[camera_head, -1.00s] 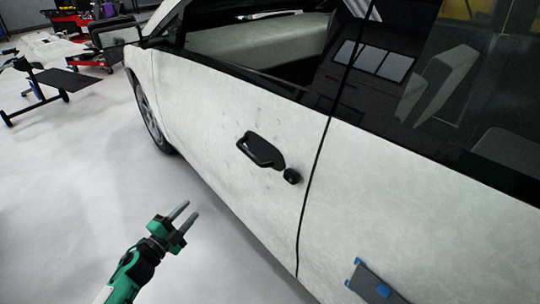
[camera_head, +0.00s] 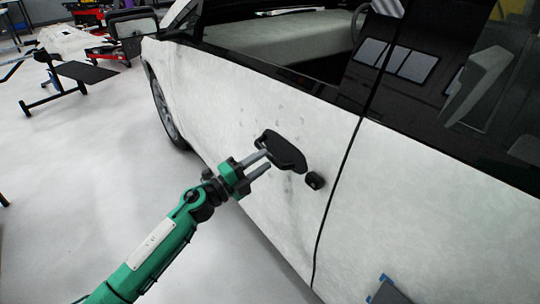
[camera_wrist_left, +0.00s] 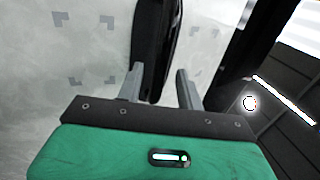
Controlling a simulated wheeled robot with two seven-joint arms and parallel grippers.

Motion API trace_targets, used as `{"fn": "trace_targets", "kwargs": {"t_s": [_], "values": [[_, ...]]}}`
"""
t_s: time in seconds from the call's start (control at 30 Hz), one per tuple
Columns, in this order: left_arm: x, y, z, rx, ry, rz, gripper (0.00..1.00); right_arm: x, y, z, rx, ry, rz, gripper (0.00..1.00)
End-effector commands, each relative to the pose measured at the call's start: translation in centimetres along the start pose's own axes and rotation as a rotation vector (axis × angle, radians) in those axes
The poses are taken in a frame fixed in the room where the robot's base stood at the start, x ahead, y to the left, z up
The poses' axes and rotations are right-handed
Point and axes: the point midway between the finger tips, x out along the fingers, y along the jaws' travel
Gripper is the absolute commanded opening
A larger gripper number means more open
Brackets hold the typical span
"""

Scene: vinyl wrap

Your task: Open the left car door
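The white car door (camera_head: 225,105) fills the middle of the head view and looks closed along the dark seam at its rear edge. Its black handle (camera_head: 287,153) has a small black round piece (camera_head: 315,180) to its right. My left gripper (camera_head: 268,160) is at the front end of the handle, its two fingers apart and pointing at it. In the left wrist view the dark handle (camera_wrist_left: 155,45) stands between the two spread fingers (camera_wrist_left: 160,80), with a gap on the right finger's side. I cannot tell whether either finger touches it. My right gripper is not in view.
A grey plate with blue tape (camera_head: 388,292) is on the rear panel at the bottom. A black stand (camera_head: 85,72) and red carts (camera_head: 120,45) stand at the back left. The pale floor (camera_head: 90,150) beside the car is clear.

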Motion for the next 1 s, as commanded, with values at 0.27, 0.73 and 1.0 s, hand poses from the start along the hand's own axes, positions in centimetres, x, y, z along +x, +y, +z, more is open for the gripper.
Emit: {"fn": "trace_targets", "kwargs": {"t_s": [0.27, 0.73, 1.0], "values": [[3.2, 0.0, 0.0, -0.001, 0.000, 0.000, 0.37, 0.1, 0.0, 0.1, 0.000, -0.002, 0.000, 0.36], [3.5, 0.0, 0.0, -0.001, 0.000, 0.001, 0.12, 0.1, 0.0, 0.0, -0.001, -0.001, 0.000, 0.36], [3.3, 0.1, 0.1, -0.001, 0.001, 0.001, 0.00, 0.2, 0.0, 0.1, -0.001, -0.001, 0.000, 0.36]]}}
